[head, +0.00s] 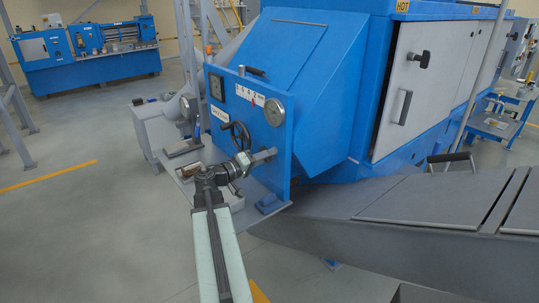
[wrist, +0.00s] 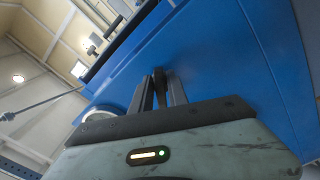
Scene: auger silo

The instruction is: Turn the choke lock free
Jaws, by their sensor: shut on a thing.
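The blue control panel (head: 283,170) stands at the middle of the head view. My gripper (head: 268,156) reaches to its lower face, below and right of a dark handwheel (head: 239,134). In the wrist view my gripper (wrist: 160,92) has its two fingers close together on a small dark rounded part (wrist: 160,76), which I take for the choke lock. It is held against the blue panel face (wrist: 225,65). The fingers hide most of it, and its turned position cannot be told. In the head view the lock is hidden by my gripper.
The panel carries a square gauge (head: 215,87), a round dial (head: 274,112) and a number strip (head: 251,95). A grey shelf (head: 252,205) lies below my gripper. A grey sloping trough (head: 330,215) runs to the right. The floor at left is open.

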